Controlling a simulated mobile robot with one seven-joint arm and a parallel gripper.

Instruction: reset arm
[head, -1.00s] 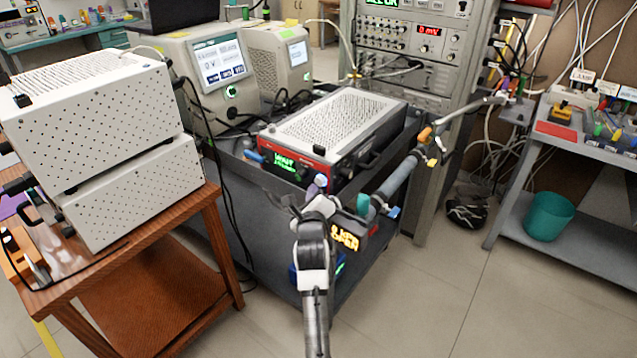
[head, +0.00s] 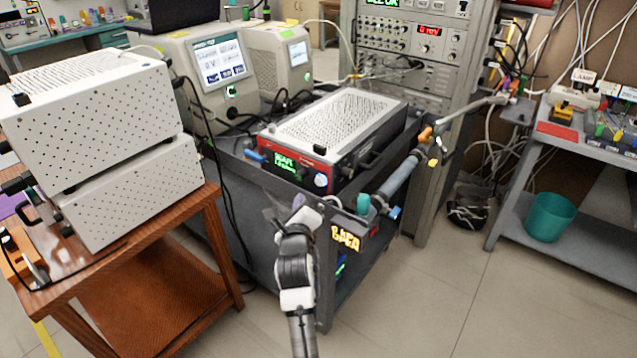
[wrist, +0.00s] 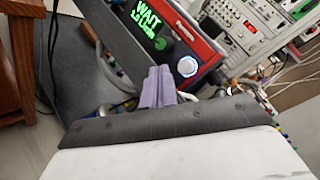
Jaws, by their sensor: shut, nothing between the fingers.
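My gripper (head: 284,208) is in front of the red-fronted instrument (head: 290,168), below and left of its round knob (head: 320,180). In the wrist view its lavender fingers (wrist: 157,86) are together and empty. There the lit knob (wrist: 187,66) and the green WAIT display (wrist: 150,25) lie just past the fingertips, with a visible gap. My arm rises from the lower middle of the head view.
The instrument sits on a dark cart (head: 240,190). A wooden table (head: 150,310) with white perforated boxes (head: 100,130) stands left. A jointed pipe (head: 400,178) runs along the cart's right side. Open floor (head: 430,300) lies at lower right.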

